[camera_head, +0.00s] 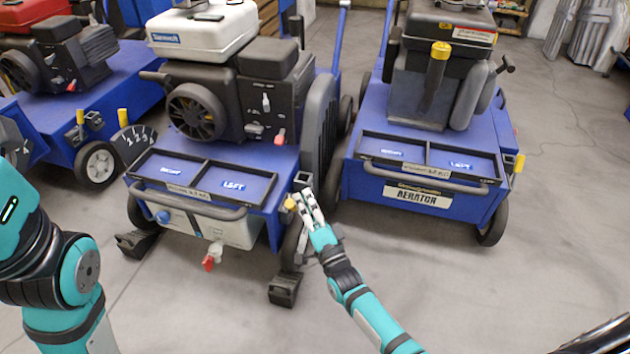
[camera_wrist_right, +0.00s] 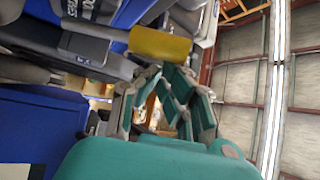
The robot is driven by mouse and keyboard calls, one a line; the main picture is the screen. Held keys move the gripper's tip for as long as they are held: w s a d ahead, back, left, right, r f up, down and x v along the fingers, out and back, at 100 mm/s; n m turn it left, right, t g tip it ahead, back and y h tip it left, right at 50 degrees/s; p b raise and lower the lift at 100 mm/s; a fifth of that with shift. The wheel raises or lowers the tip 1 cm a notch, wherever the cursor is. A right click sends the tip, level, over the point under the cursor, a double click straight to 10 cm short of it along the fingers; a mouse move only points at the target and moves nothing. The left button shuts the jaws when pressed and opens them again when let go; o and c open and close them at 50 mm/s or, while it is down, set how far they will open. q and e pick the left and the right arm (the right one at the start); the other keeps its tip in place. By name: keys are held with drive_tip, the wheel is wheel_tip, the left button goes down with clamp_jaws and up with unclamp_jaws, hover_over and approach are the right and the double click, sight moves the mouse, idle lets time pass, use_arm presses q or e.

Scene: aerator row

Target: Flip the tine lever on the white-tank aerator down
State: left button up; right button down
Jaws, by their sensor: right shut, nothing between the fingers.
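The white-tank aerator (camera_head: 215,165) is the blue machine left of centre in the head view, with a white tank (camera_head: 200,28) on top. A yellow-tipped lever (camera_head: 291,203) shows at its front right corner. Its yellow grip looks large in the right wrist view (camera_wrist_right: 160,45), just beyond the fingertips. My right gripper (camera_head: 305,196) is shut and empty, right beside the yellow grip; I cannot tell whether they touch. Its fingers also show in the wrist view (camera_wrist_right: 165,100). My left arm shows at the left edge, but its gripper is out of view.
Another blue aerator (camera_head: 430,195) with a black engine stands close on the right, and one with a red tank (camera_head: 28,14) on the left. A red-handled valve (camera_head: 210,260) hangs at the white-tank machine's front. The grey floor (camera_head: 480,300) in front is clear.

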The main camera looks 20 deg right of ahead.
wheel_tip(320, 180, up, 10)
idle(0.6)
drive_tip(key=shift+r, duration=0.1)
